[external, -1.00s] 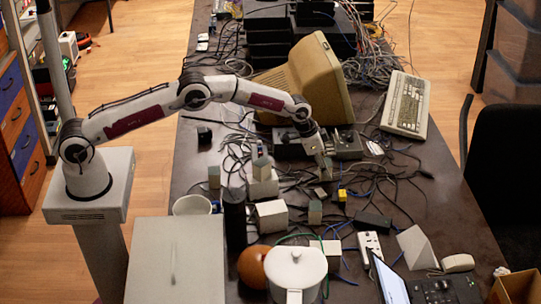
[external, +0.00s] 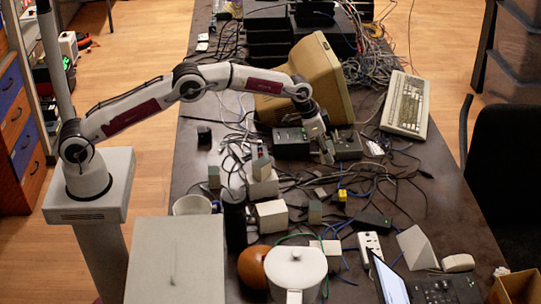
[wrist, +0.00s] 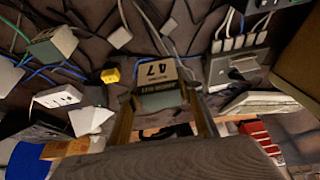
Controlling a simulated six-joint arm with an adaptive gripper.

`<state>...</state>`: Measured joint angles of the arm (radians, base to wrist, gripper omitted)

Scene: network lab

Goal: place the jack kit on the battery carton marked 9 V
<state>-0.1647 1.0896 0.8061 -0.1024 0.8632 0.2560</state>
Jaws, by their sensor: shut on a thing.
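My gripper (external: 325,153) is over the dark table in the external view, beside the black device boxes. In the wrist view its two fingers (wrist: 163,108) are shut on a small grey-green and tan box (wrist: 160,74) marked "47". Its smaller print is not readable, so I cannot tell for sure that it is the jack kit. Small box-like cartons stand on the table: one (external: 315,211) at the centre front, one (external: 214,177) at the left, one (external: 261,163) atop a pale block. No 9 V mark is readable on any of them.
Tangled cables lie around the cartons. A yellow piece (external: 342,195), a white power strip (external: 370,245), a white pot (external: 296,268) and a dark cylinder (external: 234,215) stand in front. The old monitor (external: 300,75) and keyboard (external: 405,104) are behind.

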